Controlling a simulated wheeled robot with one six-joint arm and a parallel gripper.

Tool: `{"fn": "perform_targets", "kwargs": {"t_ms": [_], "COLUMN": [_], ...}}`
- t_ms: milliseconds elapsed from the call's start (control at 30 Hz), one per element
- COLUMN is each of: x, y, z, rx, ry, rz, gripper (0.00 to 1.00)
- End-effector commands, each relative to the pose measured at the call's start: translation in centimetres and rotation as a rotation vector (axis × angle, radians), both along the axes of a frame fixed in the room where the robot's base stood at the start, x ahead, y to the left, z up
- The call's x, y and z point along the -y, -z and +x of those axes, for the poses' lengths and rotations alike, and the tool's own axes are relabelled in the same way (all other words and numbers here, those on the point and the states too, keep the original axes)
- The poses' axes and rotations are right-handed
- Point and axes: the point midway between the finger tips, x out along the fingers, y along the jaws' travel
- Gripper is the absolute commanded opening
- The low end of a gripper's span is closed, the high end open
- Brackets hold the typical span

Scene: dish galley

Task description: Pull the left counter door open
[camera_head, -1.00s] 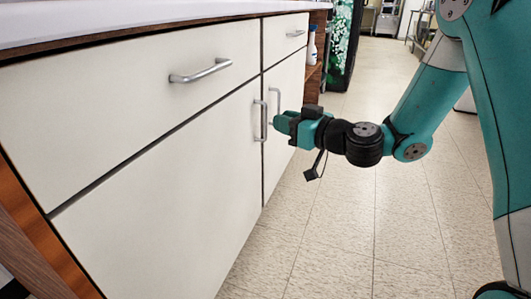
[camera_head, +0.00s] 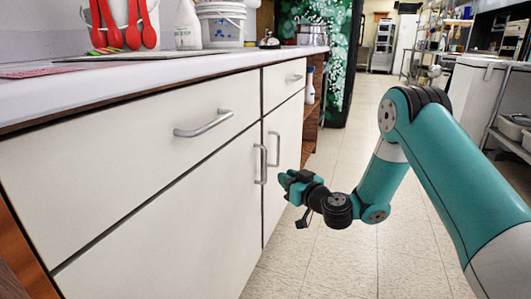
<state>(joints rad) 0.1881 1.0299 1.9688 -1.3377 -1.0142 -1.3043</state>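The left counter door (camera_head: 170,232) is a large white panel below a wide drawer, and it looks shut. Its vertical metal handle (camera_head: 261,165) is near its right edge. The right counter door (camera_head: 285,138) is beside it, also looking shut, with its own vertical handle (camera_head: 274,149). My gripper (camera_head: 283,178) is at the end of the teal arm, just right of the left door's handle and lower than its middle. A small gap shows between gripper and handle. The fingers are small and dark here, so I cannot tell whether they are open or shut.
The wide drawer (camera_head: 125,150) has a horizontal handle (camera_head: 204,123). The countertop (camera_head: 110,88) holds red utensils (camera_head: 125,25) and a white bucket (camera_head: 221,24). The tiled floor (camera_head: 345,225) is clear. A shelf rack (camera_head: 510,125) stands at right.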

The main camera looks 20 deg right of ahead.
Motion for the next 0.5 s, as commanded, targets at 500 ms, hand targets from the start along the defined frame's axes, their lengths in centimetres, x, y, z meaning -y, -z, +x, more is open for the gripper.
{"fn": "perform_targets", "kwargs": {"t_ms": [500], "x": [-0.7], "y": [-0.8], "z": [1.7], "rx": [-0.002], "ry": [-0.002], "rz": [0.002], "gripper": [0.22]}}
